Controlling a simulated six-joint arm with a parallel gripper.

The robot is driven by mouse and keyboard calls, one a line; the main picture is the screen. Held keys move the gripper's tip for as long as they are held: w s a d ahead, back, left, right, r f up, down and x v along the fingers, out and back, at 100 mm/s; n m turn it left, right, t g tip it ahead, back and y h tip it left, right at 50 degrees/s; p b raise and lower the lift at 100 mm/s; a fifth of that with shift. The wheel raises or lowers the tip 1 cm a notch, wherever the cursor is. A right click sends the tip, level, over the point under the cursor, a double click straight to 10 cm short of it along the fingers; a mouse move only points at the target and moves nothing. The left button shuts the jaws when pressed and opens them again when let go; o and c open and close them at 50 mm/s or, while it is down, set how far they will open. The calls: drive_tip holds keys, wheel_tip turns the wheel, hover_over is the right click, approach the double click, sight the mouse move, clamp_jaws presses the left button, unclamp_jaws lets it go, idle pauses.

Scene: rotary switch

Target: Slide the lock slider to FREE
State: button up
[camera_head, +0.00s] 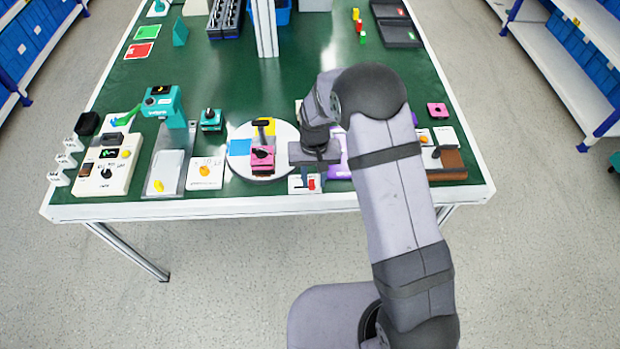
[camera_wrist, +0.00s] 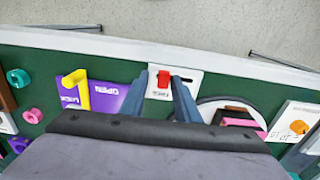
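The lock slider is a red block (camera_head: 311,185) on a small white plate (camera_head: 296,183) near the table's front edge. In the wrist view the red block (camera_wrist: 163,80) sits at the left end of a dark slot in the white plate (camera_wrist: 184,92). In the head view it is toward the plate's right side. My gripper (camera_head: 313,176) is pointed down over the plate. In the wrist view my gripper's (camera_wrist: 161,82) two fingers stand apart, on either side of the red block. I cannot tell whether they touch it. No FREE label is readable.
A round white turntable (camera_head: 236,170) with a pink switch block (camera_head: 262,158) stands just left. A purple panel (camera_head: 338,172) is close on the right. A brown block (camera_head: 452,163) lies farther right. The green table (camera_head: 310,75) is clearer behind these fixtures.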

sight(314, 182)
drive_tip(key=shift+a, duration=0.1)
drive_tip(key=shift+r+b, duration=0.95)
drive_tip(key=shift+r, duration=2.75)
drive_tip(key=shift+w, duration=0.1)
drive_tip(key=s+d+f+n+g, duration=0.1)
drive_tip(key=s+d+f, duration=0.1)
drive_tip(key=s, duration=0.6)
drive_tip(key=s+d+f+n+g, duration=0.1)
drive_tip(key=s+d, duration=0.2)
drive_tip(key=s, duration=0.4)
drive_tip(key=s+d+r, duration=0.3)
drive_tip(key=s+r, duration=0.1)
drive_tip(key=s, duration=0.4)
drive_tip(key=d+r, duration=0.1)
drive_tip(key=w+d+r+m+t, duration=0.1)
drive_tip(key=d+r+m+t, duration=0.1)
drive_tip(key=r, duration=0.1)
drive_tip(key=shift+w, duration=0.2)
